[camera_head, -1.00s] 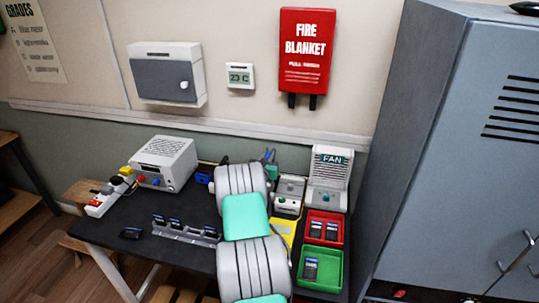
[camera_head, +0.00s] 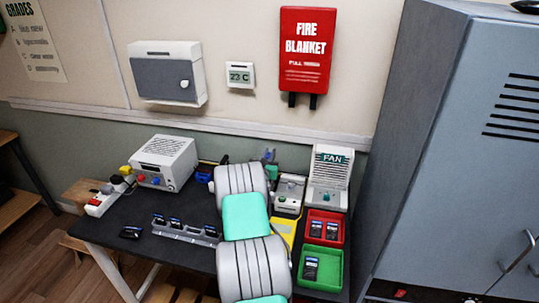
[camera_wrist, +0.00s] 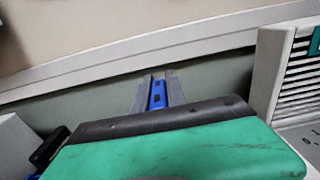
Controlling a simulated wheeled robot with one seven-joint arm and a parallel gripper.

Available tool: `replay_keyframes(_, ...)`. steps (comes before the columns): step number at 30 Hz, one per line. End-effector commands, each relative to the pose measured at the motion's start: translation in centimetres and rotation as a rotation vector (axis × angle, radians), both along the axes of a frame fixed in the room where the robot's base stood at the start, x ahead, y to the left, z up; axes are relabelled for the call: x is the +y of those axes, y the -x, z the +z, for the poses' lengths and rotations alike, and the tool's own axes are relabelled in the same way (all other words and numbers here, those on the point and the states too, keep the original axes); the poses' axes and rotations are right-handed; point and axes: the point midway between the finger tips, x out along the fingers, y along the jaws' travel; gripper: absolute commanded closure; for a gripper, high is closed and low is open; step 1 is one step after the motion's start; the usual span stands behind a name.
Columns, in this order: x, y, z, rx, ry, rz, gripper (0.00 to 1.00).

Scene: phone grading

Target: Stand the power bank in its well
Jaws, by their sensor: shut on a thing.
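In the wrist view my gripper (camera_wrist: 159,80) points toward the wall, its two grey fingers shut on a narrow blue thing, which I take for the power bank (camera_wrist: 157,98). Only a slim blue face with small dark marks shows between the fingers. In the head view my arm's grey and green links cover the middle of the bench and mostly hide the gripper and its load. I cannot make out the power bank's well in either view.
On the dark bench (camera_head: 105,229) stand a grey box (camera_head: 167,160), a rack of phones (camera_head: 184,231), a FAN unit (camera_head: 329,180), a red tray (camera_head: 342,222) and a green tray (camera_head: 338,270). A tall grey cabinet (camera_head: 440,130) stands at the right.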

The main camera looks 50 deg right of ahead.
Motion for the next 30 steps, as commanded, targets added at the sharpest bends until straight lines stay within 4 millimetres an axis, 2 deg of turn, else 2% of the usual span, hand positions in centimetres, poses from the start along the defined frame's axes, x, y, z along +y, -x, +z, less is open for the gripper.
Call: replay_keyframes(30,0.0,0.0,-3.2,0.0,0.001,0.0,1.0)
